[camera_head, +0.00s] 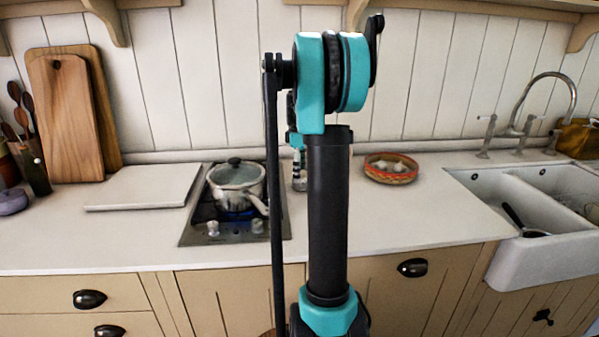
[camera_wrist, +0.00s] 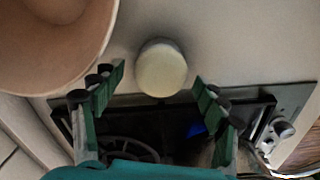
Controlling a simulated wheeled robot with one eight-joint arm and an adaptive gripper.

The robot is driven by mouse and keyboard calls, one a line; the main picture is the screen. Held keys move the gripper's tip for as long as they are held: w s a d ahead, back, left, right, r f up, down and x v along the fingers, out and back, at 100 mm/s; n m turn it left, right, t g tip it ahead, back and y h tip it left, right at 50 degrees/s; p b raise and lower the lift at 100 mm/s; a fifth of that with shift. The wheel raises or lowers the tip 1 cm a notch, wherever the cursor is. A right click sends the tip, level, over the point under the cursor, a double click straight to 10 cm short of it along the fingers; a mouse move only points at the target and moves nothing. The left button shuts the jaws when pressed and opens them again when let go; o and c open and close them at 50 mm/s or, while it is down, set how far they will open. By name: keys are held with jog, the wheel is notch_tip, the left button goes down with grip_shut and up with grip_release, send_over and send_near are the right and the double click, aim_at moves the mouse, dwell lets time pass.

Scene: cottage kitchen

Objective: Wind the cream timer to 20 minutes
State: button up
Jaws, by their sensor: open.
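The cream timer (camera_wrist: 161,68) shows in the wrist view as a pale round knob-like shape, seen from above on the white counter beside the hob. My gripper (camera_wrist: 158,82) is open, with one green-padded finger on each side of the timer and a gap to it on both sides. I see no finger touching it. Its minute marks do not show. In the head view my arm's dark column blocks most of the area right of the hob, and I cannot make out the timer there.
A steel pot (camera_head: 235,183) with a lid stands on the hob (camera_head: 224,231), where a blue flame shows. A brown round vessel (camera_wrist: 97,50) stands close to the timer.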

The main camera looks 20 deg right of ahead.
jog(key=shift+c, duration=0.4)
jog(key=c, duration=1.1)
